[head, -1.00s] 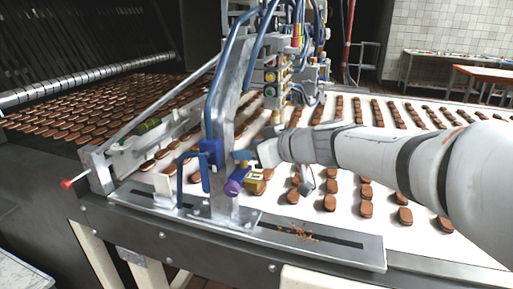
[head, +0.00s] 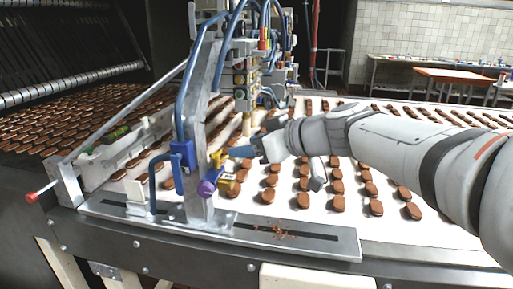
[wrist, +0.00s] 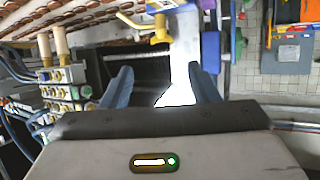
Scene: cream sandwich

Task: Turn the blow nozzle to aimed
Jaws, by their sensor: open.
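A yellow fitting (head: 228,183) with a thin bent tip, which looks like the blow nozzle, sits low on the metal post (head: 196,130). In the wrist view the yellow fitting (wrist: 158,32) is ahead of the fingers, with its thin tip toward the left. A purple cylinder (head: 208,187) sits beside it and also shows in the wrist view (wrist: 237,46). My gripper (wrist: 160,74) is open, with nothing held between its fingers. In the head view it is just right of the post, above the belt, apart from the yellow fitting.
Rows of brown sandwich biscuits (head: 337,203) lie on the white belt below my arm. A blue clamp (head: 182,155) grips the post. Blue hoses and a valve stack (head: 243,80) rise behind. A slotted metal plate (head: 300,240) with crumbs lies in front.

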